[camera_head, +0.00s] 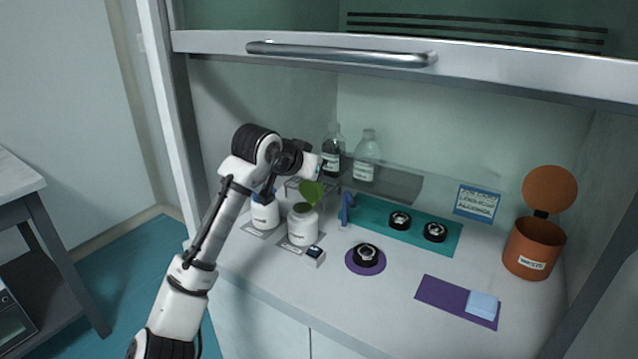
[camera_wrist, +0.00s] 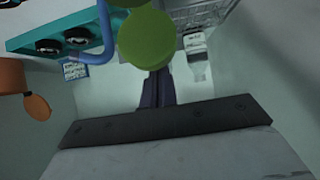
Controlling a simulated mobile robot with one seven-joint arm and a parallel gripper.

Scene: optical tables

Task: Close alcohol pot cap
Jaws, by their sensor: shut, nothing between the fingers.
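The white alcohol pot (camera_head: 302,226) stands on a grey pad at the front left of the worktop. Its green cap (camera_head: 311,192) is tilted up and open above the pot's mouth. In the wrist view the green cap (camera_wrist: 147,38) shows large just ahead of my gripper (camera_wrist: 156,75). The gripper's dark fingers are together with nothing between them. The cap overlaps the view near the fingertips, so I cannot tell whether they touch. In the head view my wrist is above and behind the cap, and the fingertips are not clear there.
A white pot with a blue cap (camera_head: 264,214) stands just left. A blue hook-shaped thing (camera_head: 346,208) stands close on the right. Two bottles (camera_head: 366,158) are behind. An orange pot (camera_head: 533,248) has its lid up at far right. The raised sash (camera_head: 480,62) hangs above.

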